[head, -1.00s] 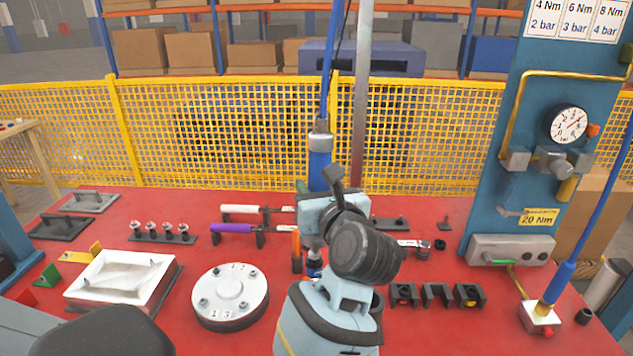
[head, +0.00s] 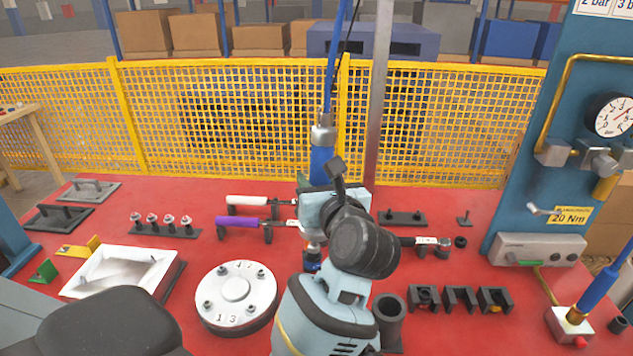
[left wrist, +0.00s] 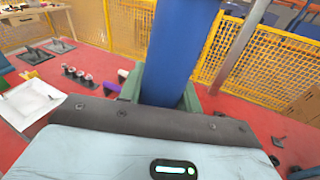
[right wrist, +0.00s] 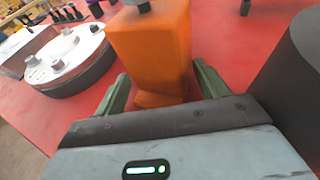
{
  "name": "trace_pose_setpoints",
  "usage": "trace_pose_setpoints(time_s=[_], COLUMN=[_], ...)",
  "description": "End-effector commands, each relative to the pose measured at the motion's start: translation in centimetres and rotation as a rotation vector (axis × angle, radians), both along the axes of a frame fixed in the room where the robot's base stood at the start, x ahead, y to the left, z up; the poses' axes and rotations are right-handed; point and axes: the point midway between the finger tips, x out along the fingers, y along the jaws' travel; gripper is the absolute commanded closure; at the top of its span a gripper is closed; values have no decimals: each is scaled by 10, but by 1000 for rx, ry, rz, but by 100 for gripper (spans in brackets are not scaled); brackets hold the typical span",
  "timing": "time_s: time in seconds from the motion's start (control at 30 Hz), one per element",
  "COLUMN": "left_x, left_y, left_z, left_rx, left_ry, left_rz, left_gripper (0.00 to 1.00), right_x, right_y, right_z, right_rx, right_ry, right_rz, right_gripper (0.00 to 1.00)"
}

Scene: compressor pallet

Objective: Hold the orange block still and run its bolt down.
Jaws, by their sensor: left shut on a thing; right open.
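The blue screwdriver (head: 322,165) hangs upright from a blue cable. My left gripper (head: 318,187) is shut around its body. In the left wrist view the green fingers lie on both sides of the blue body (left wrist: 180,50). The orange block (right wrist: 150,50) stands upright on the red table, with a grey bolt head (right wrist: 137,5) on top, cut by the picture edge. My right gripper (right wrist: 163,88) is open, with a finger on each side of the block's lower part. In the head view the block is mostly hidden behind the tool and my arm.
A round white-topped disc (head: 235,290) with bolts stands left of the block. A dark cylinder (head: 388,308) stands close on the right. Black holders (head: 458,298) are further right, a white tray (head: 120,270) at left. A blue gauge panel (head: 560,150) rises at right.

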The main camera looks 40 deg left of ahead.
Motion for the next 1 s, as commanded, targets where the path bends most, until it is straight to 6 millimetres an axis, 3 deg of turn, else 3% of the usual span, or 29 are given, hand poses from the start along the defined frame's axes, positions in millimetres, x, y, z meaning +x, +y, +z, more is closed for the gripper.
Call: trace_pose_setpoints(time_s=[0.47, 0.77, 1.0], left_x=[0, 0, 0], left_y=[0, 0, 0], left_z=[3, 3, 3], left_rx=[1, 1, 1], left_ry=[-5, -5, -5], left_rz=[0, 0, 0], left_gripper=[100, 100, 100], right_x=[2, 3, 2], right_y=[-4, -4, -4], right_z=[-2, -2, -2], right_rx=[1, 1, 1], right_ry=[1, 1, 1], right_rz=[-3, -3, -3], right_gripper=[27, 65, 66])
